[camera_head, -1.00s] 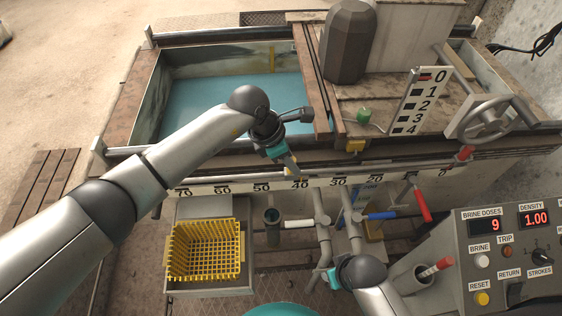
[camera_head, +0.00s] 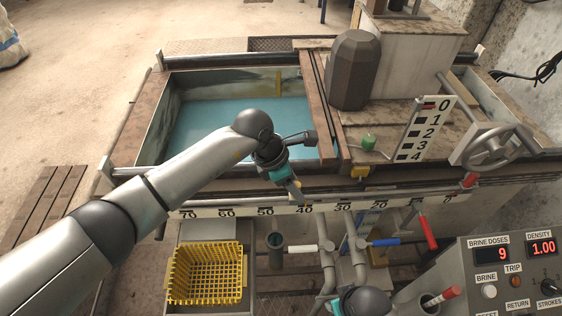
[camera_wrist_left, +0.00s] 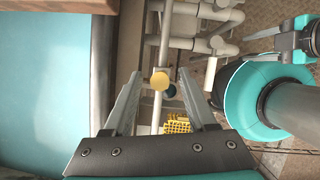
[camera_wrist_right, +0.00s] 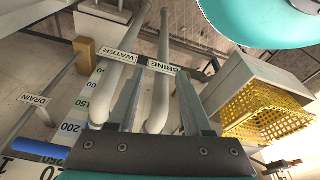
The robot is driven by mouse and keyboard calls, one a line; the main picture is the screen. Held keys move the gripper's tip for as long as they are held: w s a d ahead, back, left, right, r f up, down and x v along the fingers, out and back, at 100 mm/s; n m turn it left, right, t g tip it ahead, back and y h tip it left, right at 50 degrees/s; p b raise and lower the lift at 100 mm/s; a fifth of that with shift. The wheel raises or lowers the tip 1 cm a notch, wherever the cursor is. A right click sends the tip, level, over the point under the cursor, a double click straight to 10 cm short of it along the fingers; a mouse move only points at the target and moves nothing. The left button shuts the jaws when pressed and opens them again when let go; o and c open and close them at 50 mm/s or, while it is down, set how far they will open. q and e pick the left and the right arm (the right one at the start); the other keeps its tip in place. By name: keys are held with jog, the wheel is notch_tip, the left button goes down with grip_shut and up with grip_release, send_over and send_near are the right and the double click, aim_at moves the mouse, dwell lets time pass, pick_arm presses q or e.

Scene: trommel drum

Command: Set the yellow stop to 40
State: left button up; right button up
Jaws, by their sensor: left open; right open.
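My left gripper (camera_head: 296,190) hangs over the front rail just above the scale (camera_head: 232,212), close to the 40 mark. In the left wrist view its fingers (camera_wrist_left: 159,74) are open, with a round yellow piece (camera_wrist_left: 160,81), apparently the stop, in the gap between the tips on a pale rod (camera_wrist_left: 164,45). I cannot tell whether a finger touches it. In the head view the gripper covers that spot, so its exact reading is hidden. My right gripper (camera_wrist_right: 160,76) is open and empty, above pipes labelled WATER and BRINE.
Another yellow block (camera_head: 360,172) sits further right on the front beam. Below the scale are a yellow basket (camera_head: 206,273), pipes with white, blue and red handles (camera_head: 427,232), and a control panel (camera_head: 520,268). The bath of blue liquid (camera_head: 235,120) lies behind the rail.

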pick_arm(q)
jog(key=w+p+v, duration=0.1)
jog(key=p+v, duration=0.3)
jog(key=v, duration=1)
jog(key=shift+s+r+p, duration=0.15)
jog(key=shift+s+p, duration=0.25)
jog(key=shift+s, duration=0.05)
pick_arm(e)
jog(key=s+d+f, duration=0.4)
jog(key=s+f, duration=0.2)
jog(key=f, duration=0.2)
jog(key=shift+d, duration=0.25)
pick_arm(q)
jog(key=shift+d, duration=0.15)
